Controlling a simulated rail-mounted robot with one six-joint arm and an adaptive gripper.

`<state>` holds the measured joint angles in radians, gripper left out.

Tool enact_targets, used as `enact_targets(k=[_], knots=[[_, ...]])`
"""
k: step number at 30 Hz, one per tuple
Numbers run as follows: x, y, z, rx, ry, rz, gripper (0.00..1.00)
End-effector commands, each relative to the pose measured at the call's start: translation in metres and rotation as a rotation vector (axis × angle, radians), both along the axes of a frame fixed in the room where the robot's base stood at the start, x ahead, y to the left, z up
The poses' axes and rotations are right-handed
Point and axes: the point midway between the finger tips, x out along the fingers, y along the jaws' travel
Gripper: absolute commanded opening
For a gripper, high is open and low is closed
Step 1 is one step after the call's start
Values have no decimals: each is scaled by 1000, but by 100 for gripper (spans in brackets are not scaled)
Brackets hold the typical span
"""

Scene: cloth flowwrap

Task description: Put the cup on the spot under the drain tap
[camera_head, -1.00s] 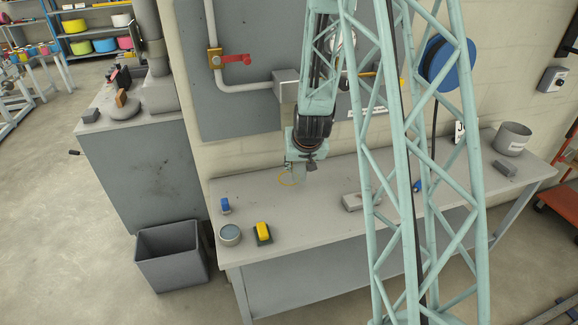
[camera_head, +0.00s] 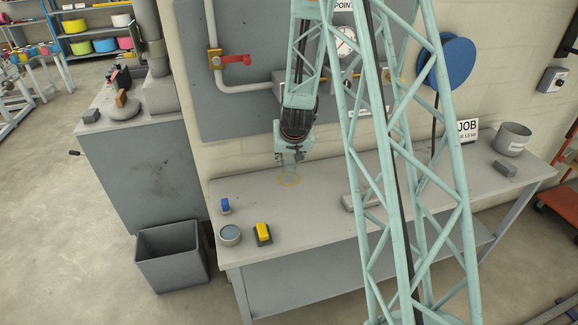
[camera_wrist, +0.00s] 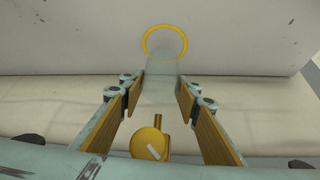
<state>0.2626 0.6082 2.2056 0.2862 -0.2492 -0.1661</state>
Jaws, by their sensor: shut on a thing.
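My gripper (camera_wrist: 157,100) is shut on a clear, see-through cup (camera_wrist: 160,84), held between its tan finger pads in the wrist view. In the head view my gripper (camera_head: 290,158) is above the bench, near the wall; the cup is too faint there to outline. A yellow ring (camera_head: 289,180) marks a spot on the bench below the gripper. The ring also shows beyond the cup in the wrist view (camera_wrist: 165,27). A brass tap (camera_wrist: 149,144) shows low between the fingers. I cannot tell whether the cup touches the bench.
On the bench (camera_head: 310,220) are a blue item (camera_head: 225,205), a round tin (camera_head: 230,235), a yellow-topped block (camera_head: 263,232) and a grey pot (camera_head: 512,138). A pipe with a red-handled valve (camera_head: 235,59) runs along the wall panel. A grey bin (camera_head: 172,256) stands on the floor.

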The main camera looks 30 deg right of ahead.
Motion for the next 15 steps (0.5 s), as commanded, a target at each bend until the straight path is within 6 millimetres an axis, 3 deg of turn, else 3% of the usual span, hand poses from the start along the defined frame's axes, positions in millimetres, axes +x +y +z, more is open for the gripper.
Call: enact_targets(k=[9, 15], knots=[[2, 0, -31, 0, 1, 0, 21], [3, 1, -36, 0, 0, -1, 21]])
